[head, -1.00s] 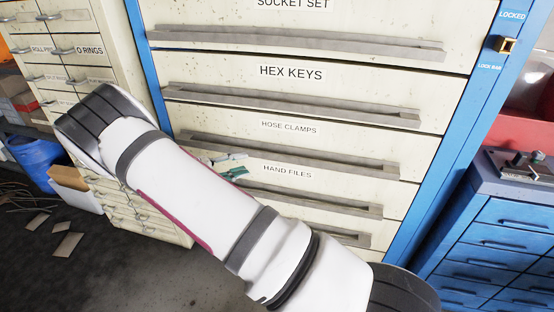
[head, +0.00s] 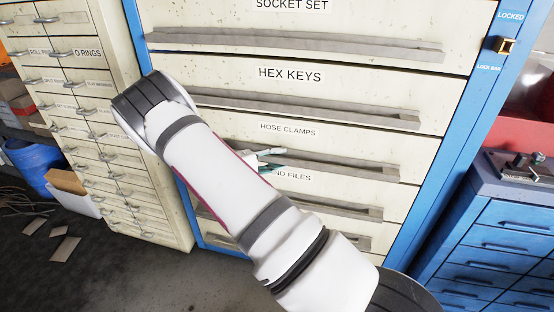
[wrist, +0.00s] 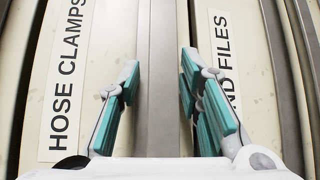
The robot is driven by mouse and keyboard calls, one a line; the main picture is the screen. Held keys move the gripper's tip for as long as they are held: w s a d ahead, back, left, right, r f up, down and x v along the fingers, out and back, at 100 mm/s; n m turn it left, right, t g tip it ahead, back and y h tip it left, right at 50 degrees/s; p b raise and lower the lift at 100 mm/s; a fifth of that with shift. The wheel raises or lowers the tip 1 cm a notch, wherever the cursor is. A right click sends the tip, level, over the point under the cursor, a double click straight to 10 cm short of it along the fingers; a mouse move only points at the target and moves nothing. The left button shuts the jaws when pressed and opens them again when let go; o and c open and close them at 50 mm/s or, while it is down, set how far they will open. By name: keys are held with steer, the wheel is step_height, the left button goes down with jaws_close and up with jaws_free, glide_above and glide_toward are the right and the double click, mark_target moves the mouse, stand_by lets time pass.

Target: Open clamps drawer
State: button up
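The clamps drawer is the one labelled HOSE CLAMPS (head: 385,144) in the tall cabinet, and its front looks shut, flush with its neighbours. Its long grey handle (head: 345,166) runs below the label; my arm hides the left part. My gripper (head: 270,157) is at the handle's left-centre part, partly behind my arm. In the wrist view my gripper (wrist: 160,62) is open, teal-padded fingers apart. The grey handle strip (wrist: 159,100) runs between them, with the HOSE CLAMPS label (wrist: 68,75) to the left. I cannot tell whether the fingers touch the handle.
The HEX KEYS drawer (head: 430,95) is above and the hand files drawer (head: 395,200) below, each with a similar handle. A small-drawer cabinet (head: 125,110) stands left, a blue drawer unit (head: 500,240) right. Cardboard pieces (head: 66,250) lie on the floor at left.

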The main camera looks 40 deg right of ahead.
jaws_close()
steer(key=s+a+p, duration=0.3)
steer(key=s+a, duration=0.6)
steer(key=a, duration=0.2)
steer(key=s+a+p, duration=0.4)
steer(key=s+a, duration=0.5)
steer(key=a, duration=0.3)
steer(key=shift+a, duration=0.15)
steer(key=shift+s, duration=0.1)
jaws_free()
steer(key=w+a+r, duration=0.1)
steer(key=a, duration=1)
steer(key=shift+w+a+r, duration=0.3)
steer(key=shift+a, duration=0.1)
